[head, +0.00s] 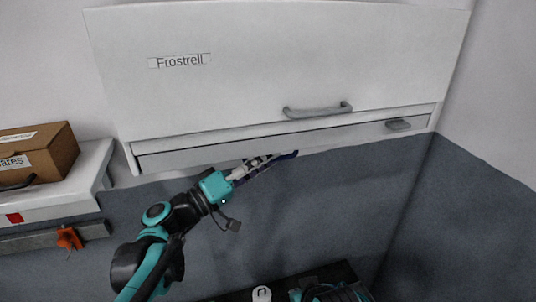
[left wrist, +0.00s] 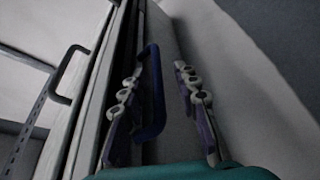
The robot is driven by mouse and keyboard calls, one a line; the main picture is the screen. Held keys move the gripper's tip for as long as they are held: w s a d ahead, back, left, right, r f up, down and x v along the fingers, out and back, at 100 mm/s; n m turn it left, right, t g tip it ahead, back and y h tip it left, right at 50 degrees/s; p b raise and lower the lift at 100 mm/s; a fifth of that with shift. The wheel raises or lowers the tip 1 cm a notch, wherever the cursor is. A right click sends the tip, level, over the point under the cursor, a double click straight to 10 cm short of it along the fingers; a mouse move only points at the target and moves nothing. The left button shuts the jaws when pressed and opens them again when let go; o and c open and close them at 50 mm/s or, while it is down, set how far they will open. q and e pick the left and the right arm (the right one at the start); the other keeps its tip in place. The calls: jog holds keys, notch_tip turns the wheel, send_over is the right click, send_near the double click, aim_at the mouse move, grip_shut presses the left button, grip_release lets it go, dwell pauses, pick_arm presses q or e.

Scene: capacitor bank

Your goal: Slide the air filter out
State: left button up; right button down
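A white wall unit labelled "Frostrell" (head: 180,61) fills the upper head view. A dark blue handle (left wrist: 156,88) sits on its underside in the left wrist view, and a dark blue piece that looks like it shows by the fingers in the head view (head: 287,156). I take it for the air filter's handle; the filter body cannot be made out. My left gripper (head: 262,163) is just below the unit's lower edge. In the left wrist view its fingers (left wrist: 160,100) are apart, with the handle between them, nearer the left finger. My right gripper is not in view.
A grey handle (head: 318,110) is on the unit's front panel, and a small grey latch (head: 398,125) is on the strip below. A cardboard box (head: 40,155) stands on a white shelf at left. The dark wall below the unit is clear.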

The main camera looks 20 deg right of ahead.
pick_arm(q)
jog(key=shift+d+r, duration=0.1)
jog(key=shift+d, duration=0.45)
grip_shut()
notch_tip(320, 180, down, 19)
jog(key=b, duration=1.4)
grip_release()
